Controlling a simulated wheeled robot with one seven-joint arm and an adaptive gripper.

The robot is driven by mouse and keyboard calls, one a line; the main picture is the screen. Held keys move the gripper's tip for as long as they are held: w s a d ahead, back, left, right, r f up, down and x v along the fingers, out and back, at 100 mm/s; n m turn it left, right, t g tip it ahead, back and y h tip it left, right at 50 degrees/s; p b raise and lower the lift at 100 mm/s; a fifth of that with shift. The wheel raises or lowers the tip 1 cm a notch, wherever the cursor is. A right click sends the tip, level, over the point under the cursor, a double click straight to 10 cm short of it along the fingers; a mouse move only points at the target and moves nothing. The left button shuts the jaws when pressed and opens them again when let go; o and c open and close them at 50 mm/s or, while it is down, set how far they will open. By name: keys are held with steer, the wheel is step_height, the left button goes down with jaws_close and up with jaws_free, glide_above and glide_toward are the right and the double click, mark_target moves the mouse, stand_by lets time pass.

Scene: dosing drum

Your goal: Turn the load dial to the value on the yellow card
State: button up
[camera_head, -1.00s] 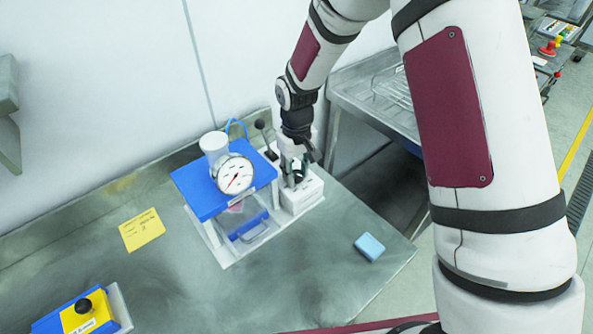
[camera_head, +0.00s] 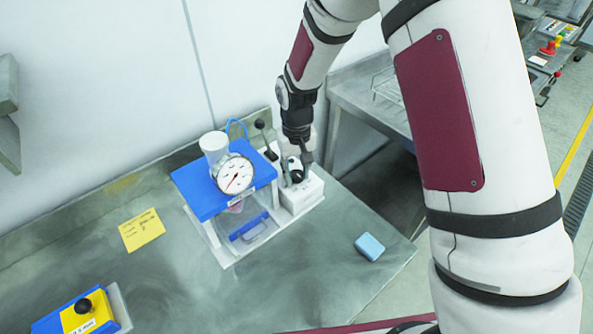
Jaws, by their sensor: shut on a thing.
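A round black knob (camera_head: 296,176) with a light mark sits on top of the white block (camera_head: 303,195), at the right of the blue-topped apparatus. I take it for the load dial. My gripper (camera_head: 296,171) points down at it, shut on the knob with a finger on either side. A round white gauge (camera_head: 236,175) with a red needle stands on the blue top (camera_head: 198,197); its numbers are too small to read. The yellow card (camera_head: 141,230) lies flat on the bench at the left, its handwriting not legible here.
A black-knobbed lever (camera_head: 260,125) stands close behind my gripper, left of it. A clear cylinder (camera_head: 214,148) stands on the blue top. A light blue sponge-like block (camera_head: 369,247) and a yellow-blue box (camera_head: 84,313) lie on the bench (camera_head: 220,300). The front middle is clear.

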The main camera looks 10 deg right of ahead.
mark_target(296, 173)
steer(key=o, duration=1.1)
steer(key=shift+o, duration=0.2)
step_height(296, 173, up, 12)
steer(key=s+d+r+m+t, duration=0.1)
steer(key=s+d+r, duration=0.35)
steer(key=r, duration=0.25)
steer(key=s+d+r+t, duration=0.2)
steer(key=s+d+r, duration=0.25)
steer(key=r, duration=0.35)
steer(key=s+d+r+t, duration=0.1)
steer(key=s+d+r, duration=0.1)
steer(key=s, duration=0.6)
steer(key=s+d+r+m+t, duration=0.1)
steer(key=s+d+r, duration=0.1)
steer(key=s, duration=0.6)
steer(key=shift+d+t, duration=0.3)
